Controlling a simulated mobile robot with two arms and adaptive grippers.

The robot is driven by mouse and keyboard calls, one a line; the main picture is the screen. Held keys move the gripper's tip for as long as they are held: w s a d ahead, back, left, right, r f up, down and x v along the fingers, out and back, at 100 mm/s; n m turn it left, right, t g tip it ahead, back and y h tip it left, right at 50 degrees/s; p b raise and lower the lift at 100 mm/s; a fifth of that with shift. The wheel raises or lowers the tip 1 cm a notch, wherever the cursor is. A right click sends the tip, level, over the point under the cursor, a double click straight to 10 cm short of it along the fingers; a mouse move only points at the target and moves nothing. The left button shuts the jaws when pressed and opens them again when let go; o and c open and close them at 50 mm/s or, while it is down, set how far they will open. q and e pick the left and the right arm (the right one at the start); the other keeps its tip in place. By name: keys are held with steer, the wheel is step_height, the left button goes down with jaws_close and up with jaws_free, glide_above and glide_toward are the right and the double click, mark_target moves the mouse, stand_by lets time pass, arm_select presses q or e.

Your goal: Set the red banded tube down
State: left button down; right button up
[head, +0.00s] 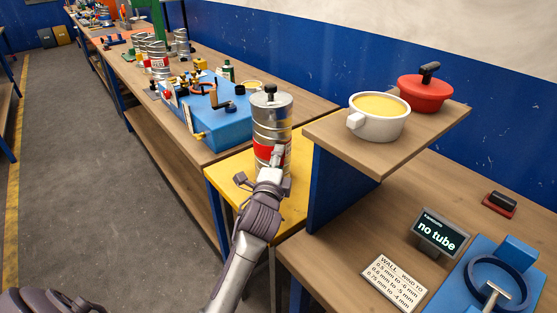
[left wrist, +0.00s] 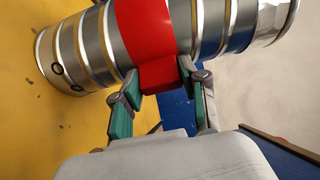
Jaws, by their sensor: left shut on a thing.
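The red banded tube (head: 271,117) is a silver ribbed cylinder with a red band and a dark knob on top. In the head view it is upright at the yellow table (head: 229,178). In the left wrist view the tube (left wrist: 97,47) fills the upper part, its red band (left wrist: 146,30) facing me. My left gripper (head: 274,158) is shut on a red block (left wrist: 158,74) at the band; its green-padded fingers (left wrist: 156,92) are on either side of that block. I cannot tell whether the tube's base touches the yellow top. My right gripper is not in view.
A blue machine (head: 217,119) stands on the bench behind. A raised wooden shelf (head: 392,148) to the right holds a white pot (head: 378,124) and a red lid (head: 425,94). A display (head: 440,233) reading "no tube" and a blue fixture (head: 470,281) are at lower right.

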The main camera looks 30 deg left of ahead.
arm_select(q)
steer(key=c, duration=0.6)
jaws_free()
steer(key=shift+s, duration=0.1)
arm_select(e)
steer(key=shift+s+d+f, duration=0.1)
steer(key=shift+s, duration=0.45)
arm_select(q)
steer(key=b+v, duration=0.1)
steer(key=v, duration=1.1)
steer(key=shift+r+b, duration=0.1)
steer(key=shift+b, duration=0.25)
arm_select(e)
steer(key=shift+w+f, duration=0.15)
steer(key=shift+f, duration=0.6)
